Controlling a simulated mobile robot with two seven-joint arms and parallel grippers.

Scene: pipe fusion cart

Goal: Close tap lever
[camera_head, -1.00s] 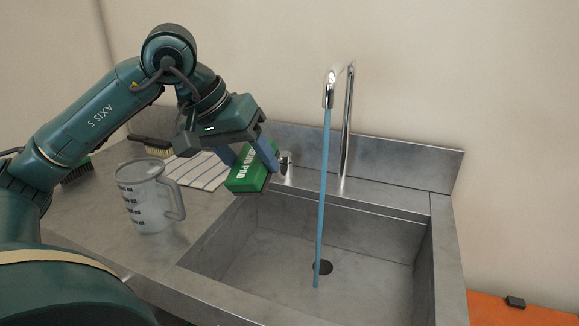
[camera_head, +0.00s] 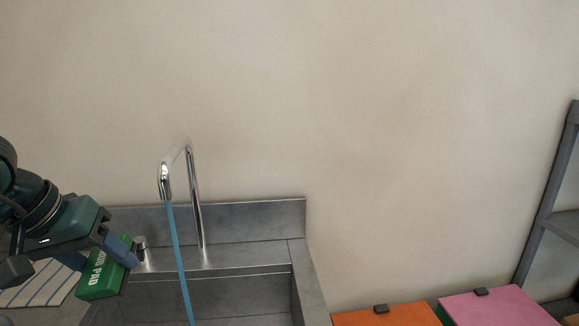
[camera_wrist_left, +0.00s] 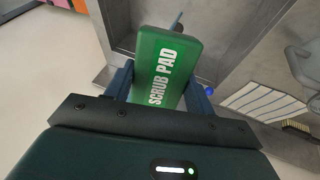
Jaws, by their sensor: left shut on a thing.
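My left gripper (camera_head: 99,257) is shut on a green box-shaped scrub pad (camera_head: 104,278), held over the left edge of the sink. The pad, lettered "SCRUB PAD", also fills the middle of the left wrist view (camera_wrist_left: 168,65), between the two fingers. The chrome tap (camera_head: 197,205) stands at the back of the sink, and a blue water stream (camera_head: 178,255) runs from its spout. A small chrome fitting that looks like the tap lever (camera_head: 140,244) is just right of the gripper, partly hidden by it; I cannot tell whether they touch. My right gripper is out of view.
A striped cloth (camera_head: 38,284) lies left of the sink (camera_head: 310,285). A jug (camera_wrist_left: 308,62) and a brush (camera_wrist_left: 298,127) show in the wrist view. Orange (camera_head: 390,316) and pink (camera_head: 495,307) lidded boxes and a grey shelf rack (camera_head: 545,200) are at the right.

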